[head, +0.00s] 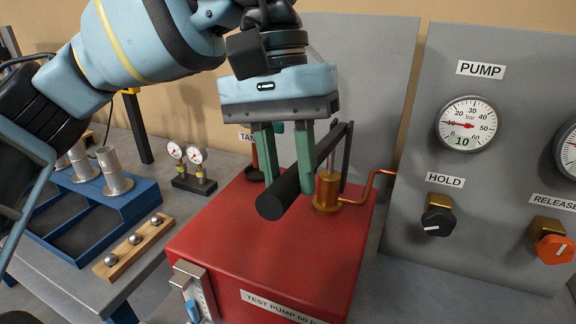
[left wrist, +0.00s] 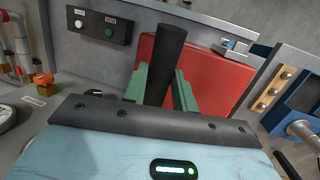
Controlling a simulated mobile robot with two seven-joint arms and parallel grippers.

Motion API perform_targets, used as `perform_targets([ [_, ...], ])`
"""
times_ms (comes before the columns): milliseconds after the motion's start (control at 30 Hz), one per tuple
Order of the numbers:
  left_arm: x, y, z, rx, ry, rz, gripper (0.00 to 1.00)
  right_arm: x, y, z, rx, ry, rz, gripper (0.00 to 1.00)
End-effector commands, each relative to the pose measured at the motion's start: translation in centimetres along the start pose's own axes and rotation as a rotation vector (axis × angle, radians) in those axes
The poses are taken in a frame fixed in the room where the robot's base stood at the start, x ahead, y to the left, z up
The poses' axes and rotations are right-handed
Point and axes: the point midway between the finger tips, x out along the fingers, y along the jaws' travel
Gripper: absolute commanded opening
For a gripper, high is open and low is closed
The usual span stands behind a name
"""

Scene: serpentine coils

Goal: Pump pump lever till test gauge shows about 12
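The black pump lever handle (head: 287,192) slants over the red test pump box (head: 225,240), its thick end towards me. My left gripper (head: 290,170) comes down from above with its green fingers on both sides of the handle, apparently shut on it. In the left wrist view the lever (left wrist: 170,60) runs between the two fingers (left wrist: 162,95), close against them. The test gauge (head: 468,125) under the PUMP label has its red needle pointing left, near 10, and its readout shows 10. My right gripper is not in view.
The HOLD knob (head: 437,216) and orange RELEASE knob (head: 551,241) sit on the grey panel (head: 480,255). A copper pipe (head: 372,185) runs towards the panel. At left are a blue rack (head: 130,200), a wooden strip with balls (head: 134,246) and two small gauges (head: 186,160).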

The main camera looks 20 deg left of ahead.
Motion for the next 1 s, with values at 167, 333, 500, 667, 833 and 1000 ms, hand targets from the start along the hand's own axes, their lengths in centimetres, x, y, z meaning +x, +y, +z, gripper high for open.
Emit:
perform_targets([
  [167,0.1,0.0,0.0,0.001,-0.002,0.0,0.49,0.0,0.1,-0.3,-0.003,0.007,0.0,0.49],
  [333,0.1,0.0,0.0,0.001,-0.002,-0.001,0.49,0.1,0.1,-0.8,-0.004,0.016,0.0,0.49],
  [500,-0.3,0.0,0.0,0.001,-0.001,-0.001,0.49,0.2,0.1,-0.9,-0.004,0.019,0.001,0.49],
  [667,-2.3,0.1,0.0,0.002,-0.001,0.001,0.49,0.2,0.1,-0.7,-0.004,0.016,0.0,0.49],
  [833,-5.1,0.1,0.0,0.001,-0.002,0.001,0.49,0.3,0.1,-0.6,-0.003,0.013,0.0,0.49],
  [1000,-7.2,0.1,0.1,0.001,0.001,-0.001,0.49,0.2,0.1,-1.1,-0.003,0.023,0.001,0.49],
])
